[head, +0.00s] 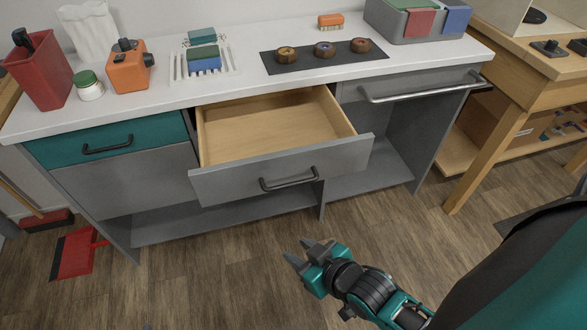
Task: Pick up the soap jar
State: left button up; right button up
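A small white jar with a green lid (90,87), which looks like the soap jar, stands upright on the white counter (150,98) at the left. My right gripper (297,250) is in front of the cabinet, low in the picture and far from the jar. Its two fingers are apart, with nothing between them. My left gripper is not in view.
An empty grey drawer (270,125) is pulled out below the counter. A dish rack (204,68) with sponges and a dark mat (272,62) with round items lie farther right.

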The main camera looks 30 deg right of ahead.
aim_at(94, 90)
jog(key=i+j+u, duration=0.15)
jog(key=u, duration=0.25)
jog(key=i+u, duration=0.35)
jog(key=i+j+u, duration=0.1)
jog(key=u, duration=0.3)
jog(key=i+u, duration=0.75)
jog(key=i+z, duration=0.1)
jog(key=z, duration=0.3)
jog(key=j+z, duration=0.1)
jog(key=z, duration=0.3)
jog(key=i+j+z, duration=0.15)
jog(key=z, duration=0.25)
